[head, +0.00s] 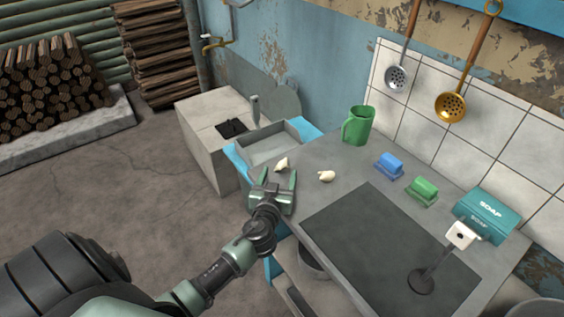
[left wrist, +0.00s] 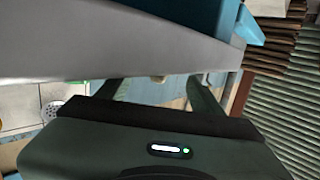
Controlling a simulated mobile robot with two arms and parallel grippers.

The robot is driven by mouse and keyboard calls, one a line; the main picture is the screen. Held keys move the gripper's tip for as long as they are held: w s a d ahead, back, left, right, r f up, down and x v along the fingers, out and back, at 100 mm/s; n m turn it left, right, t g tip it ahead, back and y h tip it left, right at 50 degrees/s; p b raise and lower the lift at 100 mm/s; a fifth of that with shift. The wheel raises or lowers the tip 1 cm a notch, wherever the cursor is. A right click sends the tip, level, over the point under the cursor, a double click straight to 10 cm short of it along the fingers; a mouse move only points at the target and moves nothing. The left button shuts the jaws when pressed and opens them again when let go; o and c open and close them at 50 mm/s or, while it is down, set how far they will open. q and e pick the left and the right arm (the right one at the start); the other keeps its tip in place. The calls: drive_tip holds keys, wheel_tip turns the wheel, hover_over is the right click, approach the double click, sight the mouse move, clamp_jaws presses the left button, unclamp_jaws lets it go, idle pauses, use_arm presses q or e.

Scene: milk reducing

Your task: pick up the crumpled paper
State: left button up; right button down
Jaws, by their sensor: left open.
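Two small cream-white crumpled lumps lie on the grey counter. One crumpled lump (head: 281,164) is near the sink corner, just beyond my left gripper's fingertips. The other crumpled lump (head: 327,176) lies to the right of the gripper. My left gripper (head: 278,178) is open and empty at the counter's left edge, with its fingers pointing toward the first lump. My right gripper is not in view.
A sink (head: 272,150) is beyond the gripper. A dark mat (head: 370,235) covers the front counter.

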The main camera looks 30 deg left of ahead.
sight(280, 169)
use_arm(q)
drive_tip(key=shift+w+a+r+p, duration=0.15)
drive_tip(key=shift+w+a+p, duration=0.15)
drive_tip(key=shift+w, duration=0.3)
drive_tip(key=shift+w+a+r+p, duration=0.1)
drive_tip(key=shift+w+a+p, duration=0.15)
drive_tip(key=shift+w, duration=0.3)
drive_tip(key=x, duration=0.2)
drive_tip(key=shift+w+a+f, duration=0.1)
drive_tip(key=shift+w+f, duration=0.1)
drive_tip(key=shift+f, duration=0.1)
drive_tip(key=shift+w, duration=0.15)
drive_tip(key=c, duration=1.2)
drive_tip(key=shift+c, duration=1)
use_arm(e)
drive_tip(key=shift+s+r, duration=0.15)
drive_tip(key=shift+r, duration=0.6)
